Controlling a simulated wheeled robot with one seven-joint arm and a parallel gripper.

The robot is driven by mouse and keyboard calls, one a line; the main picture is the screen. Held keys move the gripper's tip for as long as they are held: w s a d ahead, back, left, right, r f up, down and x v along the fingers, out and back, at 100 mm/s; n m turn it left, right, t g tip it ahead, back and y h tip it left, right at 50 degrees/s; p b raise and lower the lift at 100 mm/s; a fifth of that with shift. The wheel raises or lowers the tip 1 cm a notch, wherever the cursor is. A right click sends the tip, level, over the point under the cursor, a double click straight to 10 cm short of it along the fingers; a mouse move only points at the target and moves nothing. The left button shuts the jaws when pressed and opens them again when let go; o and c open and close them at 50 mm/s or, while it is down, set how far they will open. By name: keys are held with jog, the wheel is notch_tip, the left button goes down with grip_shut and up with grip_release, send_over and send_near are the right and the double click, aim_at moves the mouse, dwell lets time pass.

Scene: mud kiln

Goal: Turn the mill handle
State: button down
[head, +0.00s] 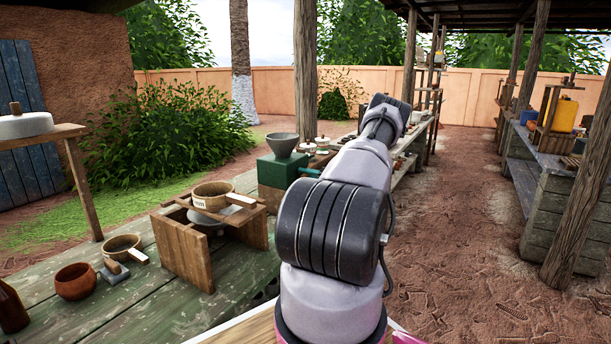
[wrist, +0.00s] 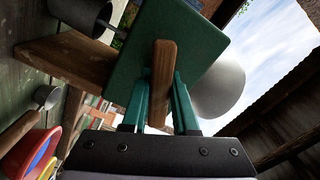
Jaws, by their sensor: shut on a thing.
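The mill is a dark green box (head: 284,176) with a grey bowl-shaped hopper (head: 283,144) on top, standing at the far end of the green plank bench. In the wrist view its green body (wrist: 190,45) fills the upper middle, with the hopper (wrist: 222,88) to the right. The wooden mill handle (wrist: 162,68) runs between the two green fingers of my gripper (wrist: 163,82). My gripper is shut on the handle, close in front of the green box. In the head view my arm hides the handle and most of the gripper.
On the bench (head: 130,312) stand a wooden frame (head: 182,248) with a sieve (head: 213,194), a clay bowl (head: 76,281) and a brown bottle (head: 11,309). Several small pots lie beyond the mill. A post (head: 305,70) rises behind it. The dirt path on the right is clear.

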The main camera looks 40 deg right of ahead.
jog(key=m, duration=0.7)
jog(key=shift+m, duration=0.4)
jog(key=m, duration=0.3)
jog(key=shift+m, duration=0.3)
jog(key=m, duration=0.3)
jog(key=shift+r+m, duration=0.1)
jog(key=shift+m, duration=0.2)
jog(key=m, duration=0.3)
jog(key=shift+m, duration=0.3)
jog(key=m, duration=0.3)
jog(key=shift+d+m, duration=0.1)
jog(key=shift+m, duration=0.2)
jog(key=m, duration=0.6)
jog(key=shift+d+m, duration=0.15)
jog(key=shift+m, duration=0.15)
jog(key=shift+m, duration=0.3)
